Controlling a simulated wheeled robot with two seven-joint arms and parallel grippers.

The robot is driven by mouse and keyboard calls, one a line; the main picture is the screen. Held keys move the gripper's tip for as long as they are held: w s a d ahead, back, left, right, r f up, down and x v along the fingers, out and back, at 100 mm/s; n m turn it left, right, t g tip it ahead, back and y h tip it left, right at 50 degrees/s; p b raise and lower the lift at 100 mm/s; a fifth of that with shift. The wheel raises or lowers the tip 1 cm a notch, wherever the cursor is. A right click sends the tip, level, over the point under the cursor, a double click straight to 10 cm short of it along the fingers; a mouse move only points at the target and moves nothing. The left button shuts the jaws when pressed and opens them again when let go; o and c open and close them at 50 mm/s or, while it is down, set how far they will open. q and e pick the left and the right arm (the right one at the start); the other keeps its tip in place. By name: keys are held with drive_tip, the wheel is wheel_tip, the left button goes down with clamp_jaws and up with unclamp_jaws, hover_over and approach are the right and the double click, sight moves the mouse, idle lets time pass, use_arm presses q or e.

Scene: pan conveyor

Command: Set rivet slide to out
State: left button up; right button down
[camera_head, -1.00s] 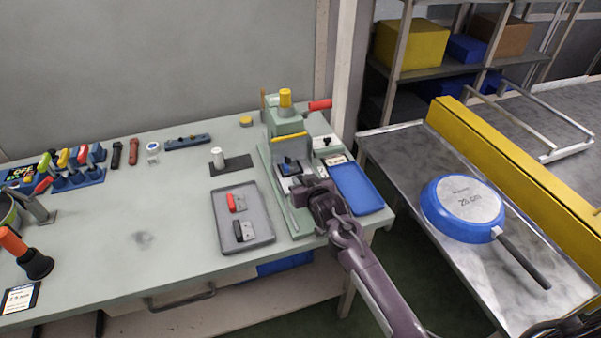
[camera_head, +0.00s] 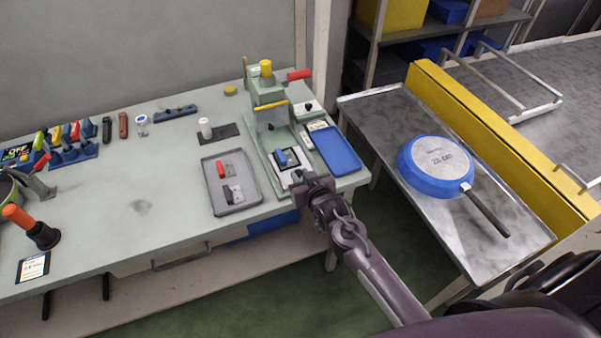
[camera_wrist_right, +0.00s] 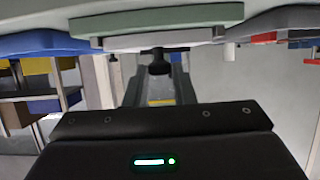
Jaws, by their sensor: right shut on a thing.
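The green rivet press (camera_head: 270,118) stands at the right end of the workbench. Its rivet slide (camera_head: 291,176) is a pale plate carrying a small blue block (camera_head: 284,156), drawn toward the bench's front edge and clear in front of the press head. My right gripper (camera_head: 301,184) is at the front end of the slide, shut on its knob. In the right wrist view the dark knob (camera_wrist_right: 158,58) shows between the fingers, under the green base edge. The fingers hide part of the slide's front end. My left gripper is not in view.
A blue tray (camera_head: 338,165) lies right of the press, and a grey tray (camera_head: 243,202) with a red and a dark handle lies left. A blue pan (camera_head: 434,190) lies upside down on the metal side table (camera_head: 375,113). Open floor separates the tables.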

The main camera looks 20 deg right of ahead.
drive_tip(key=shift+s+f, duration=0.1)
drive_tip(key=shift+f, duration=0.05)
drive_tip(key=c, duration=1.4)
unclamp_jaws()
drive_tip(key=shift+o, duration=0.7)
drive_tip(key=shift+s, duration=0.15)
drive_tip(key=b+v, duration=0.1)
drive_tip(key=v, duration=0.7)
